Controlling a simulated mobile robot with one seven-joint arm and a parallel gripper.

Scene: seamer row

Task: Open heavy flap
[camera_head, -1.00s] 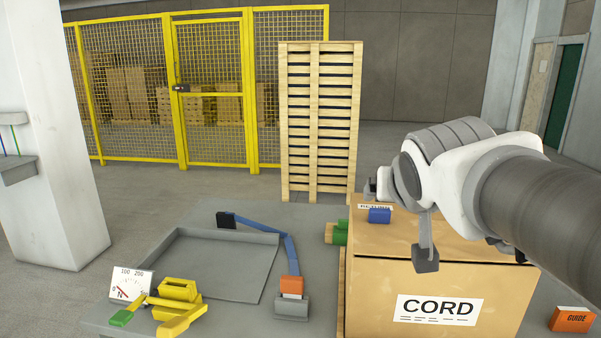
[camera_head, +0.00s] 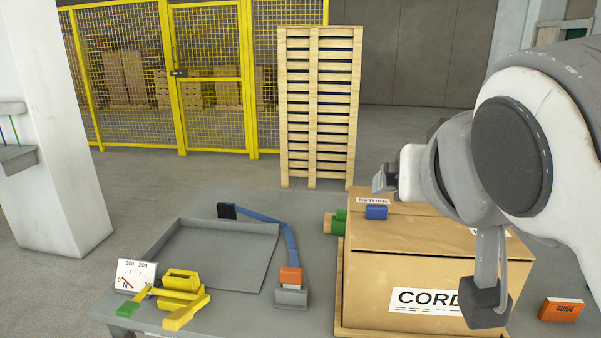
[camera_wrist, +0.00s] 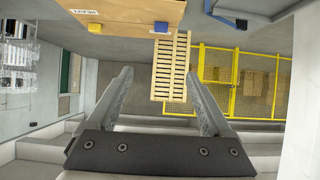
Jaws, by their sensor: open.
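A closed cardboard box (camera_head: 400,268) marked CORD stands at right, its top flaps lying flat. A blue tab (camera_head: 376,212) sits on the top's far left edge beside a RETURN label (camera_head: 372,200). The blue tab also shows in the wrist view (camera_wrist: 161,27), beyond my fingertips and apart from them. My gripper (camera_wrist: 157,80) is open and empty, its two fingers spread. In the head view my gripper (camera_head: 383,180) is just above and behind the blue tab. My arm hides the right part of the box top.
A grey tray (camera_head: 215,255), a blue bar with an orange block (camera_head: 291,276), a yellow tool (camera_head: 180,295) and a dial (camera_head: 136,276) lie left of the box. Green pieces (camera_head: 340,222) touch its left side. An orange GUIDE box (camera_head: 561,309) is at right. An upright pallet (camera_head: 318,105) stands behind.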

